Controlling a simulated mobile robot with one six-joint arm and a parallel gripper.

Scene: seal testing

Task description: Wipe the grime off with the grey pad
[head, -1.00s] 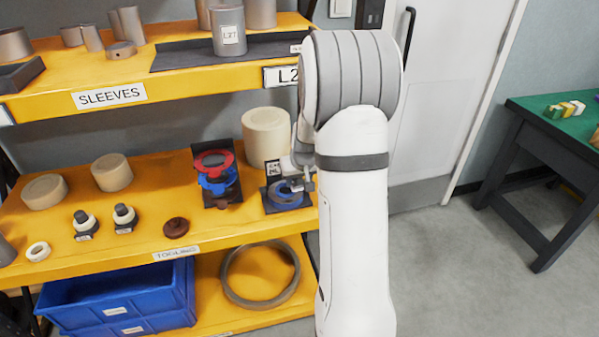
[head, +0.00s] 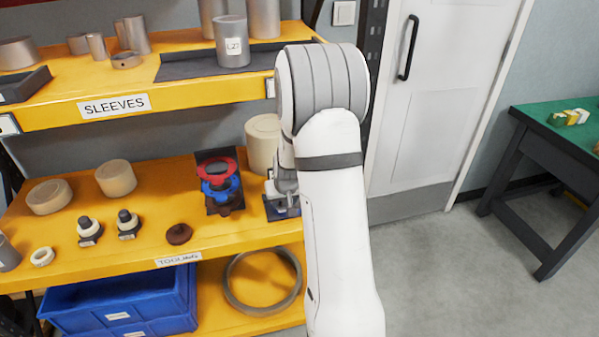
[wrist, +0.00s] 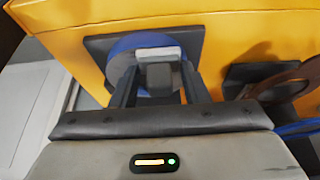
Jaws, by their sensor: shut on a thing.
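My gripper (wrist: 158,76) is shut on a small grey block, which looks like the grey pad (wrist: 158,54). In the wrist view the pad is in front of a blue round part (wrist: 125,44) on a dark plate (wrist: 96,46). I cannot tell whether the pad touches it. In the head view my gripper (head: 284,188) is at the right end of the middle shelf, and my arm hides most of the plate (head: 272,211) and the blue part. I cannot make out any grime clearly.
A dark stand with red (head: 217,164) and blue (head: 222,190) rings is just left of my gripper. A beige cylinder (head: 262,142) stands behind it.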

